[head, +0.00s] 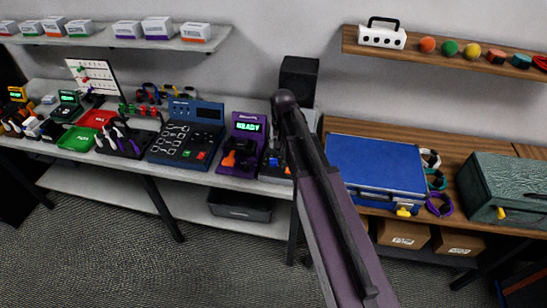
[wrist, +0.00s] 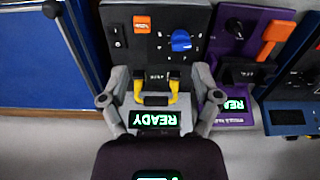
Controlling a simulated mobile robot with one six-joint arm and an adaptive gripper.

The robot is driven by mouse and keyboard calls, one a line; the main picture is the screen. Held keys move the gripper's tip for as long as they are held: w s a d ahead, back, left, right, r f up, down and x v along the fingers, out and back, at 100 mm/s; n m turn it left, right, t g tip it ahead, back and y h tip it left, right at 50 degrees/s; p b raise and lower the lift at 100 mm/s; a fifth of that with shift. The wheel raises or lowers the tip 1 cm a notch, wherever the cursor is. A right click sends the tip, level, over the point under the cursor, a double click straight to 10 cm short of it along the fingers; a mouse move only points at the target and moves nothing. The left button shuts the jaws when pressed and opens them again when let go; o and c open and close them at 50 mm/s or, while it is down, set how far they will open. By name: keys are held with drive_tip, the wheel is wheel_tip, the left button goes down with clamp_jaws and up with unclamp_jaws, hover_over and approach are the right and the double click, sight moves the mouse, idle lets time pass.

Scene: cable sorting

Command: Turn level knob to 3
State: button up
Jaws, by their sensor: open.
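In the wrist view, a dark grey panel (wrist: 216,50) appears upside down. It carries a blue knob (wrist: 181,41) with small marks around it, too small to read, so its setting cannot be told. It may be the level knob; no label is legible. My gripper (wrist: 160,76) is open over the panel, its fingers either side of a yellow handle (wrist: 154,100) in the picture. The blue knob lies beyond the fingertips, apart from them. A green READY display (wrist: 156,118) shows between the fingers. In the head view my arm hides most of this panel and the gripper.
An orange switch (wrist: 142,23) and a black rocker switch (wrist: 116,36) sit beside the knob. A purple device (head: 243,145) with an orange lever (wrist: 276,38) and black knob (wrist: 234,28) stands next to the panel. A blue case (head: 375,162) lies on the other side.

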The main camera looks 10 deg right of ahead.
drive_tip(key=r, duration=0.1)
hover_over(274, 159)
drive_tip(key=shift+w+m+p, duration=0.15)
drive_tip(key=shift+m+p, duration=0.15)
drive_tip(key=shift+m, duration=0.1)
drive_tip(key=shift+f, duration=0.2)
wheel_tip(274, 159, down, 13)
drive_tip(key=b, duration=1.4)
drive_tip(key=shift+f, duration=0.2)
clamp_jaws()
